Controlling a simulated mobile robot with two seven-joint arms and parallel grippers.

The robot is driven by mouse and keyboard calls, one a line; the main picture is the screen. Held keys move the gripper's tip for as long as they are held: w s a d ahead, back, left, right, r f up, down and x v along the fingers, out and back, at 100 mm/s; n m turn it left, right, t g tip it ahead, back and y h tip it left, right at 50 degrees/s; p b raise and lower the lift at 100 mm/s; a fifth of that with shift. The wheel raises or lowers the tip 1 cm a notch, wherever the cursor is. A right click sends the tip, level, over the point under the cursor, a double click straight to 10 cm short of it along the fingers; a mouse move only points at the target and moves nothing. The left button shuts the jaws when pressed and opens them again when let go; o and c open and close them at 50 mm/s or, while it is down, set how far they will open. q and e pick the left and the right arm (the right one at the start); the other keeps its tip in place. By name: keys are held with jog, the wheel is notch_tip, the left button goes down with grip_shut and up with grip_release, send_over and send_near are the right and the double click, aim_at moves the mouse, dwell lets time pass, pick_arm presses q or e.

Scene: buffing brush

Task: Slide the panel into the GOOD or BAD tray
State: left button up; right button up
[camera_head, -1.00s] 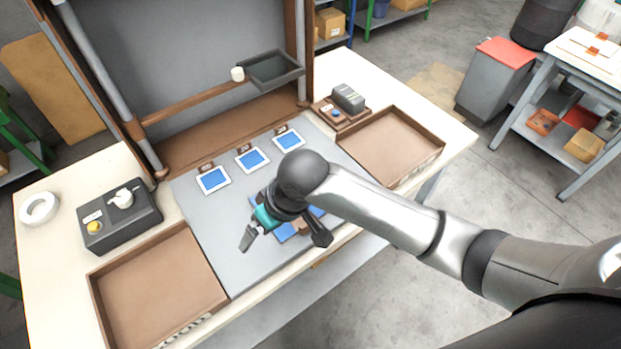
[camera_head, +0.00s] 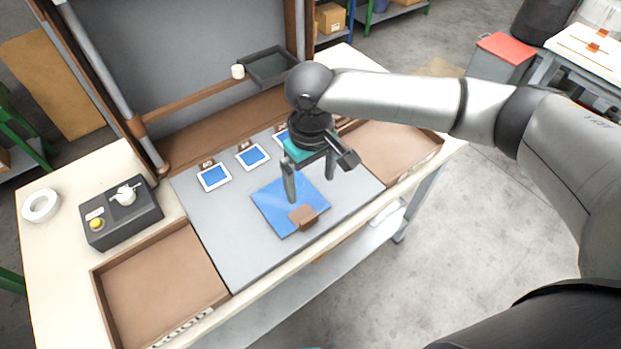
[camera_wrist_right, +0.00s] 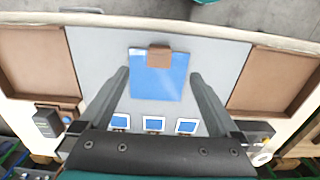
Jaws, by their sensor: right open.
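A blue square panel (camera_head: 286,202) lies flat on the grey work surface, with a brown block (camera_head: 303,215) at its front edge. Both also show in the right wrist view, the panel (camera_wrist_right: 160,83) below the block (camera_wrist_right: 159,56). My right gripper (camera_head: 311,188) is open and empty above the panel, its two fingers apart and pointing down. In the right wrist view the fingers stand to either side of the panel. One brown tray (camera_head: 160,290) is at the front left and another (camera_head: 395,150) at the right, partly behind my arm. My left gripper is not in view.
Several small blue sample cards (camera_head: 214,177) lie in a row behind the panel. A dark control box (camera_head: 122,213) with a yellow button and a white tape roll (camera_head: 41,205) stand at the left. A dark bin (camera_head: 272,68) sits on the back rail.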

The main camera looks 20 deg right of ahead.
jog(key=shift+f, duration=0.15)
notch_tip(320, 180, down, 15)
jog(key=shift+b, duration=0.9)
jog(key=c, duration=1.5)
